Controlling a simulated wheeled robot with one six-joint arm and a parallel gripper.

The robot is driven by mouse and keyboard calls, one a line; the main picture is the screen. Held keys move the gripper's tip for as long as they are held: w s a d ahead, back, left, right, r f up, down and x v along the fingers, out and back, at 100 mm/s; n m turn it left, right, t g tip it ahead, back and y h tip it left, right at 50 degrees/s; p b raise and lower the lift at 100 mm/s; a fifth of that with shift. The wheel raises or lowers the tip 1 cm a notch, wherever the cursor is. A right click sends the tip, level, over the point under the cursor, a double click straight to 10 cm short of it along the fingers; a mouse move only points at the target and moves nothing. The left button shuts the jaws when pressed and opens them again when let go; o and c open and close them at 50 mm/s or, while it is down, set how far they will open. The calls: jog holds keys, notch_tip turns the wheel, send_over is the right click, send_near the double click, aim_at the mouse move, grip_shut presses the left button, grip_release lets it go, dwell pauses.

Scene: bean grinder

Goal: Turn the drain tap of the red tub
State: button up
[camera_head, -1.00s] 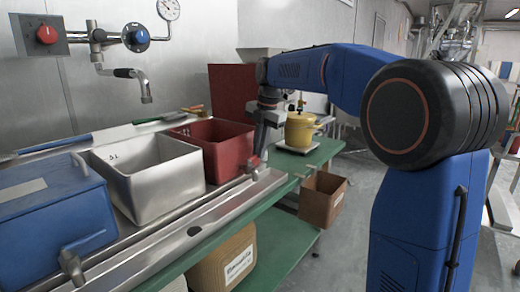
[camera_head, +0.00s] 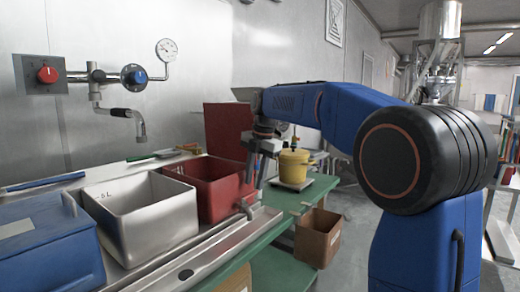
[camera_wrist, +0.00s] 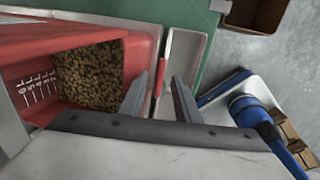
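The red tub (camera_head: 222,188) stands on the bench at the right end of a row of tubs. In the wrist view the red tub (camera_wrist: 20,72) holds brown beans, with volume marks on its inner wall. Its drain tap (camera_head: 245,208) sticks out low on the front, over the metal channel. My gripper (camera_head: 256,172) points down above the tap, at the tub's front right. In the wrist view my gripper (camera_wrist: 160,83) is open, with its two fingers apart beside the tub's rim. A small red piece, perhaps the tap's handle (camera_wrist: 162,75), shows between the fingers. I cannot tell whether they touch it.
A white tub (camera_head: 140,220) and a blue lidded tub (camera_head: 45,255) stand to the left. A yellow pot (camera_head: 293,167) on a scale is behind to the right. The wall has a faucet (camera_head: 125,112).

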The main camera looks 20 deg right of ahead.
notch_tip(320, 180, up, 14)
jog(key=s+d, duration=0.1)
jog(key=s, duration=0.1)
jog(key=shift+s+d, duration=0.15)
jog(key=shift+d, duration=0.2)
jog(key=s+d+f+m+t, duration=0.1)
jog(key=s+d+f+m, duration=0.1)
jog(key=s+f+m, duration=1)
jog(key=s+d+f+m+t+h, duration=0.1)
jog(key=s+f+m+t, duration=0.1)
jog(key=s+f+m, duration=1.1)
jog(key=s+f, duration=0.9)
jog(key=s, duration=0.3)
jog(key=shift+s+d+f, duration=0.2)
jog(key=shift+d+f, duration=0.15)
